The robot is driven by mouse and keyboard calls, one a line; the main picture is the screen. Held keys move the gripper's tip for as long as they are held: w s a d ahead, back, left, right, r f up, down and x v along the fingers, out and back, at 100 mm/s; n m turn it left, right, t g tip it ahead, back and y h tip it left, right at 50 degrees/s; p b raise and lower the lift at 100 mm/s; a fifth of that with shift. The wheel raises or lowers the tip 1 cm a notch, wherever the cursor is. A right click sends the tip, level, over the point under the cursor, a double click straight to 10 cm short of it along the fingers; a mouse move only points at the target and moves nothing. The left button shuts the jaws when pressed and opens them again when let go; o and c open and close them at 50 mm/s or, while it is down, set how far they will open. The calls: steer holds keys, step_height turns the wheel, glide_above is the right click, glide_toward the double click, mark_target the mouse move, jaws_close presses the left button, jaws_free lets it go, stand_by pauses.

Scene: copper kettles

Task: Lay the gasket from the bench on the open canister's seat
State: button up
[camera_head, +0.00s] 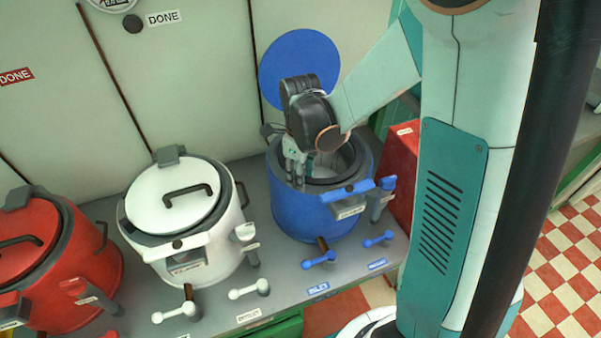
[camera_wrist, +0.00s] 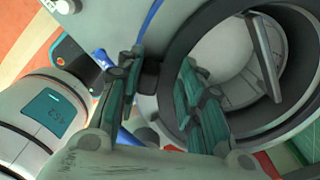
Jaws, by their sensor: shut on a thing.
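The open canister (camera_head: 308,218) is the blue one at the right end of the bench, its lid swung up behind it. My gripper (camera_head: 294,172) points down at its mouth, over the near-left rim. In the wrist view my gripper (camera_wrist: 160,72) has its teal fingers on either side of a small dark block, which looks like part of the gasket (camera_wrist: 150,76). A dark ring lies around the pale interior there; I cannot tell how much of it is gasket and how much is seat. My arm and fingers hide part of the mouth in the head view.
The raised blue lid (camera_head: 299,62) stands close behind my wrist. A closed white canister (camera_head: 184,240) and a closed red one (camera_head: 60,262) stand to the left. A red box (camera_head: 400,165) is at the right. Small levers line the bench (camera_head: 222,308) front.

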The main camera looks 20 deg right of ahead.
steer(key=o, duration=1.3)
steer(key=shift+c, duration=0.2)
step_height(320, 180, up, 12)
steer(key=s+r+n+t, duration=0.2)
steer(key=s+n, duration=0.5)
steer(key=n, duration=0.6)
steer(key=s+a+r+n+t, duration=0.1)
steer(key=s+r+n+t, duration=0.2)
steer(key=n, duration=1.1)
steer(key=s+t, duration=0.2)
steer(key=s, duration=0.2)
steer(key=shift+n, duration=0.3)
